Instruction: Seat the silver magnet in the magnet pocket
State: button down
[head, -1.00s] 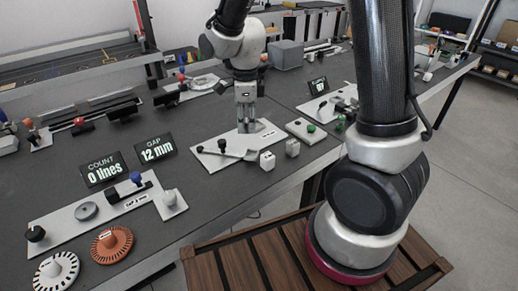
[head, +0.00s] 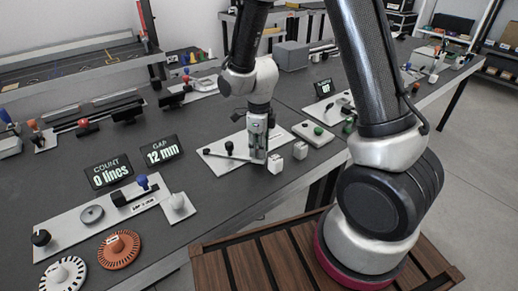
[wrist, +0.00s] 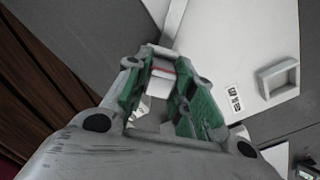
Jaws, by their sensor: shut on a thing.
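My gripper (head: 259,159) is shut, pointing down at the front of a light plate (head: 218,164). In the wrist view, a small pale block with a red stripe (wrist: 162,69), which looks like the silver magnet, shows between the green-padded fingers of my gripper (wrist: 165,85). The fingers hide much of it. A raised, square-rimmed pocket (wrist: 278,80), likely the magnet pocket, shows empty on the plate to the right of the fingers. A thin silver bar (head: 232,156) with a black knob (head: 207,152) runs to the fingers; whether they touch it is unclear.
Two pale cubes (head: 275,163) (head: 300,150) stand close to the right of my gripper. A smaller plate with a green knob (head: 318,130) lies beyond them. A "12 mm" display (head: 161,151) stands to the left. The table's front edge is close by.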

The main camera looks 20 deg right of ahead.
jog(key=shift+f, duration=0.3)
jog(key=shift+f, duration=0.25)
jog(key=c, duration=1.2)
grip_release()
notch_tip(320, 180, up, 12)
jog(key=shift+f, duration=0.15)
jog(key=s+d+r+n+t, duration=0.2)
jog(key=s+d+r+n, duration=0.65)
jog(key=r+n, duration=0.35)
jog(key=s+d+r+n+t, duration=0.1)
jog(key=s+d+r+n, duration=0.1)
jog(key=s+n, duration=0.3)
jog(key=s+d+r+n+t, duration=0.1)
jog(key=s+d+r+n, duration=0.1)
jog(key=s+d+n, duration=0.2)
jog(key=s+n, duration=0.1)
jog(key=n, duration=0.2)
jog(key=shift+s+d+r, duration=0.2)
jog(key=shift+s+r, duration=0.1)
